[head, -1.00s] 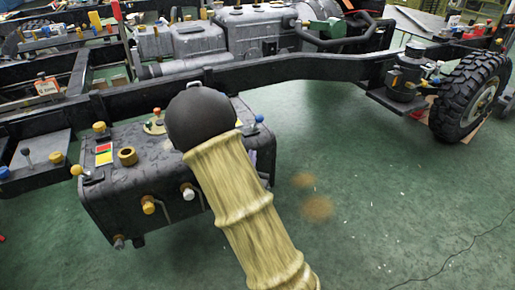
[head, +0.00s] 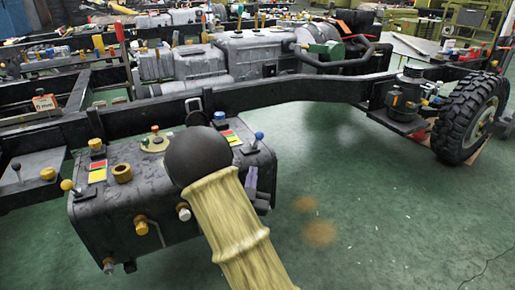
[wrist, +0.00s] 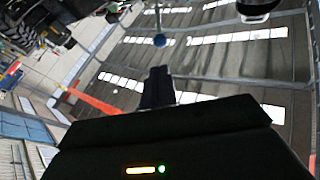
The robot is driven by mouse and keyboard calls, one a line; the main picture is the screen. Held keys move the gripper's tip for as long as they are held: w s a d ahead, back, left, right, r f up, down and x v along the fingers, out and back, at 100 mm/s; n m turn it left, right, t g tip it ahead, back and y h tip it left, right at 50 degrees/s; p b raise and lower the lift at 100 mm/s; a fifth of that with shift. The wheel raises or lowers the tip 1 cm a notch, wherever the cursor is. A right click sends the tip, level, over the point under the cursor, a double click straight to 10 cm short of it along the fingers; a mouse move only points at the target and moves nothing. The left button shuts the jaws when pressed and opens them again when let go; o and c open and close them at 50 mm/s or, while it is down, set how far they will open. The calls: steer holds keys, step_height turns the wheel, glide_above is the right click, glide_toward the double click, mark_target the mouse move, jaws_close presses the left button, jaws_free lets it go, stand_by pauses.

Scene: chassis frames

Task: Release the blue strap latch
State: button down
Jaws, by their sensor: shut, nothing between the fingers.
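A blue ball-tipped lever (head: 259,135) stands at the right end of the black tank's top; a blue ball on a thin stem also shows in the wrist view (wrist: 160,40), beyond my fingers. A second blue knob (head: 219,116) sits near the tank's back edge. A purple-grey strip (head: 251,181) hangs at the tank's right side; I cannot tell whether it is the strap latch. My gripper (wrist: 159,73) is shut and empty in the wrist view, apart from the blue ball in the picture. In the head view my arm's dark round end hides the fingers and part of the tank.
The black tank (head: 160,185) carries yellow knobs, a brass neck (head: 122,173) and colored labels. A long black chassis rail (head: 290,90) runs behind it. A large tire (head: 468,115) stands at right.

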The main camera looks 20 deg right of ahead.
mark_target(258, 138)
steer(key=b+x, duration=0.2)
steer(key=x, duration=0.8)
steer(key=shift+w+d, duration=0.15)
steer(key=shift+w, duration=0.15)
steer(key=shift+r+p, duration=0.25)
steer(key=shift+p, duration=0.05)
